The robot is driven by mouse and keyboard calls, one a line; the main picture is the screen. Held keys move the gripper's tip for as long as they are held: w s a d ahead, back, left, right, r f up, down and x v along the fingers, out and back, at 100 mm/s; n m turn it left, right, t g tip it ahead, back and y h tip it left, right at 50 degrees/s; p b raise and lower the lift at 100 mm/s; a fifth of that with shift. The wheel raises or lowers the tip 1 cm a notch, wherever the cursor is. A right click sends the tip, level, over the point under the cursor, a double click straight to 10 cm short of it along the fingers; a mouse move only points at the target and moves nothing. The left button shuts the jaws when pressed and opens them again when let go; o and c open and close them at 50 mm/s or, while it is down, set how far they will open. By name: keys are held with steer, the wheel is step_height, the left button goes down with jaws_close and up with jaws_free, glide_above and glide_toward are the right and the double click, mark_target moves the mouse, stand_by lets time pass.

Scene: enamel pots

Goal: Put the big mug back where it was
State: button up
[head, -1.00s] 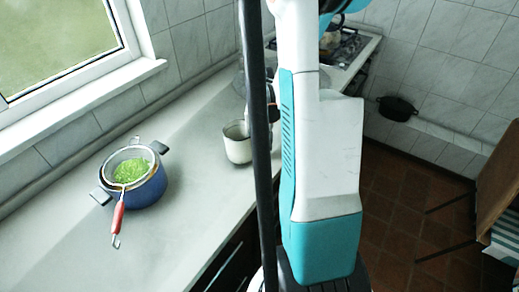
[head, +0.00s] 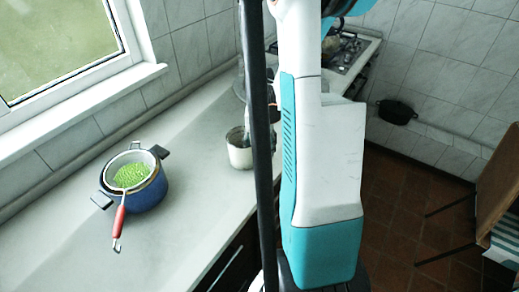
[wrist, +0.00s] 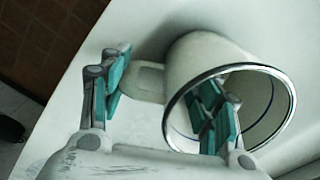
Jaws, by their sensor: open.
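The big mug (head: 240,155), cream-white with a metal-coloured rim, stands on the counter beside the dark pole in the head view. In the wrist view the mug (wrist: 187,62) has its mouth facing the camera and its handle (wrist: 142,80) to the left. My gripper (wrist: 165,88) is open around the handle side: one teal-padded finger is outside, left of the handle, and the other shows within the mug's mouth. I cannot tell whether either finger touches it. In the head view my arm and the pole hide most of the gripper.
A blue pot (head: 148,195) with a red-handled strainer of green peas (head: 131,175) stands on the counter (head: 75,240) to the left. The stove (head: 345,52) is at the back. The counter between pot and mug is clear.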

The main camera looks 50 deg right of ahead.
steer(key=r+p, duration=0.1)
steer(key=r, duration=0.2)
steer(key=r+p, duration=0.1)
steer(key=r, duration=0.3)
steer(key=r+p, duration=0.1)
steer(key=r, duration=0.3)
steer(key=shift+s+d, duration=0.2)
steer(key=shift+d, duration=0.1)
stand_by(0.8)
